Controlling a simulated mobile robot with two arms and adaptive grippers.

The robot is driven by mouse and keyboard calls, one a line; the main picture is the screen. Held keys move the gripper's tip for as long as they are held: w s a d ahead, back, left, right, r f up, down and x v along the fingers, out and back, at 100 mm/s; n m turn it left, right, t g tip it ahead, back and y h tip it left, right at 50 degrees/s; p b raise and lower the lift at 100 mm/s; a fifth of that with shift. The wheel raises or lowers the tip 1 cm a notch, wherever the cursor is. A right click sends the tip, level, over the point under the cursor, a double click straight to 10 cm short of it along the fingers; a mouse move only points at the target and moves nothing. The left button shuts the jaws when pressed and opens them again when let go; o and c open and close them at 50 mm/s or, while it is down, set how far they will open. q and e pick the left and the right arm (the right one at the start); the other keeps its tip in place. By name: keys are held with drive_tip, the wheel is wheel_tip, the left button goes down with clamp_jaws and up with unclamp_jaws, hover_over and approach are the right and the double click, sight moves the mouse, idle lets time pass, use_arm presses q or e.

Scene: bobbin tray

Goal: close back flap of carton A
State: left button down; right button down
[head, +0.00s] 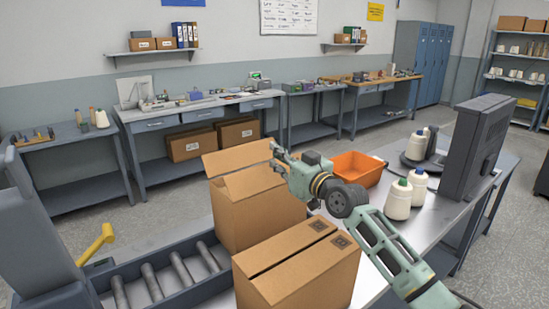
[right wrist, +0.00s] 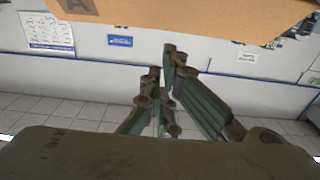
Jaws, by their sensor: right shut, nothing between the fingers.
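A brown carton (head: 248,220) stands behind a second brown carton (head: 300,275) on the bench. Its back flap (head: 235,158) stands up and leans back; another top panel lies roughly flat in front of it. In the right wrist view, cardboard marked with a letter A (right wrist: 150,14) fills the top edge. I cannot read a letter on either carton in the head view. My right gripper (head: 277,157) is shut and empty, at the right end of the raised flap; I cannot tell whether it touches. It also shows in the right wrist view (right wrist: 168,62). My left gripper is out of view.
The front carton's top is closed except for a narrow seam. A roller conveyor (head: 148,278) lies left of the cartons. An orange bin (head: 357,169), white thread cones (head: 398,200) and a monitor (head: 478,145) stand right and behind my right arm.

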sight(270, 175)
drive_tip(key=shift+w+a+f, duration=0.5)
drive_tip(key=shift+w+f, duration=0.25)
drive_tip(key=shift+f, duration=0.1)
drive_tip(key=shift+r, duration=0.1)
drive_tip(key=shift+w+a+g+h+p, duration=0.15)
drive_tip(key=shift+g+h+p, duration=0.15)
drive_tip(key=shift+p, duration=0.2)
